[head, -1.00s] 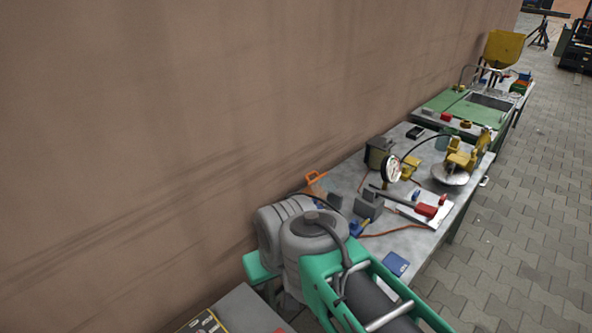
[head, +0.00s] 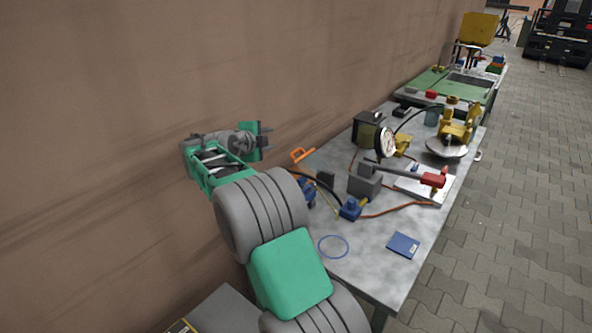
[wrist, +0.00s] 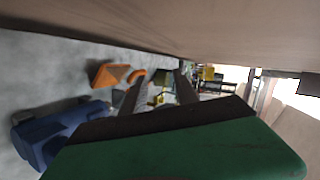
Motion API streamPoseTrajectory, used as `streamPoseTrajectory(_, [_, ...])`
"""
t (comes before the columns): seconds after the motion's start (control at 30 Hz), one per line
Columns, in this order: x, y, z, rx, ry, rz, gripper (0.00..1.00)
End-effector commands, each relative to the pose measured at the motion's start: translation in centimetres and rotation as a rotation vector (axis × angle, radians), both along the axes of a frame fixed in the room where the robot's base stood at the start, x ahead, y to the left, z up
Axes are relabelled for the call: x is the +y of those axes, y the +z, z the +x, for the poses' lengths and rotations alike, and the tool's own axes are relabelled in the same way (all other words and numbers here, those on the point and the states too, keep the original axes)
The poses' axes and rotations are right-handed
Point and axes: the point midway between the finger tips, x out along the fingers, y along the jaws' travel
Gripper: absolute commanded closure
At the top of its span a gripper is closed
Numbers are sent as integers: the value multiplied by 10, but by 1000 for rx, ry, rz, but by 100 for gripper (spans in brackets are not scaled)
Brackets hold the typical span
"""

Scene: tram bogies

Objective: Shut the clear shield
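I cannot make out a clear shield for certain in either view. A dark olive box-shaped device (head: 367,131) stands at the wall side of the grey workbench (head: 373,272), partly behind a round gauge (head: 386,142). A small, greenish, seemingly see-through piece (head: 431,117) stands farther back. My gripper (wrist: 158,92) has its two grey fingers apart in the wrist view, with nothing held between them. In the head view my arm reaches up at the left near the wall, with its end short of the olive device.
An orange clamp (head: 302,155), blue parts (head: 350,209), a grey block with a red-ended lever (head: 365,181) and a blue booklet (head: 403,245) lie on the bench. A yellow fixture (head: 458,127) stands farther along. The brown wall borders the left; paved floor (head: 490,250) is free at right.

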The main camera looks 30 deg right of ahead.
Motion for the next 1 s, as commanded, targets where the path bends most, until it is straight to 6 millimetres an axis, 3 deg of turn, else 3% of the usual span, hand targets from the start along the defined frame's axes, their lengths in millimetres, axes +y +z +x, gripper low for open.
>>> streamPoseTrajectory(0.03, [-14, -41, 12, -103, -81, -1, 64])
streamPoseTrajectory(0.1, [-31, -65, 20, -279, -189, -7, 64])
streamPoseTrajectory(0.3, [-56, -107, 20, -634, -343, -39, 64])
streamPoseTrajectory(0.47, [-64, -113, 18, -729, -372, -50, 64])
streamPoseTrajectory(0.77, [-113, -113, 34, -728, -373, -49, 64])
streamPoseTrajectory(1.0, [-130, -112, 42, -726, -371, -48, 64])
